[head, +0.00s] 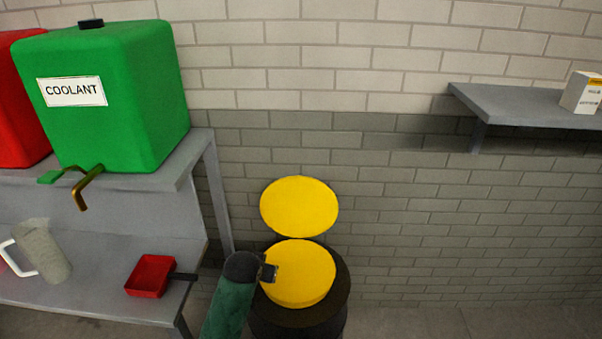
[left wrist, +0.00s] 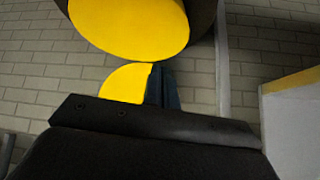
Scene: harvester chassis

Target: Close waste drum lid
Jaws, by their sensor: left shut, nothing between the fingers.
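The waste drum (head: 340,290) is dark and stands on the floor against the wall. Its round top shows a yellow face (head: 303,275) inside a dark rim. The yellow lid (head: 299,206) is a round disc standing raised behind the drum, tilted up toward the wall. My left gripper (head: 269,272) is shut and empty, over the left side of the drum's yellow face; I cannot tell whether it touches. In the left wrist view, the shut fingers (left wrist: 162,86) show beside a partly hidden yellow shape, with a larger yellow face above. My right gripper is not in view.
Left of the drum is a grey metal rack (head: 206,165) holding a green coolant tank (head: 120,110) with a brass tap (head: 88,187), a red scoop (head: 151,276) and a grey jug (head: 45,255). A grey wall shelf (head: 520,104) with a white box (head: 582,93) is at right. Floor right of the drum is clear.

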